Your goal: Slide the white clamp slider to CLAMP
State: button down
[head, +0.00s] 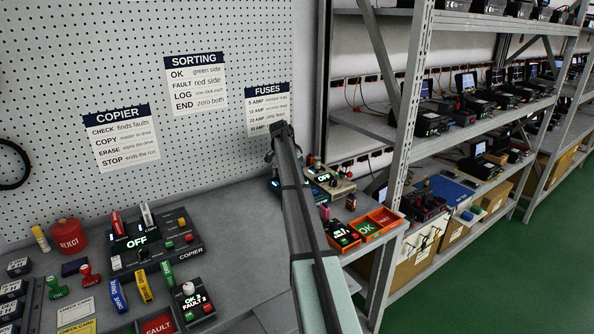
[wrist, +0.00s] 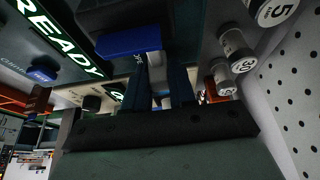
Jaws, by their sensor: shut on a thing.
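In the wrist view my gripper (wrist: 160,96) has its two dark fingers close together on a narrow pale piece, the white clamp slider (wrist: 157,74). Most of the slider is hidden by the fingers, and I cannot read a CLAMP mark or tell how far along its track it stands. A blue block (wrist: 128,41) is just beyond the fingers, up and to the left. A lit READY display (wrist: 62,38) is at the upper left. In the head view my arm reaches to the back of the bench and hides the fingers and the slider.
Cylinders with number labels (wrist: 236,50) stand close right of the fingers, before the perforated wall (wrist: 295,90). In the head view, a device with a lit OFF display (head: 323,178) and orange trays (head: 383,217) are right of my arm. The copier (head: 137,242) is left.

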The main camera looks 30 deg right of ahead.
jog(key=shift+a, duration=2)
jog(key=c, duration=1)
grip_release()
jog(key=v, duration=1.4)
jog(key=shift+f, duration=0.1)
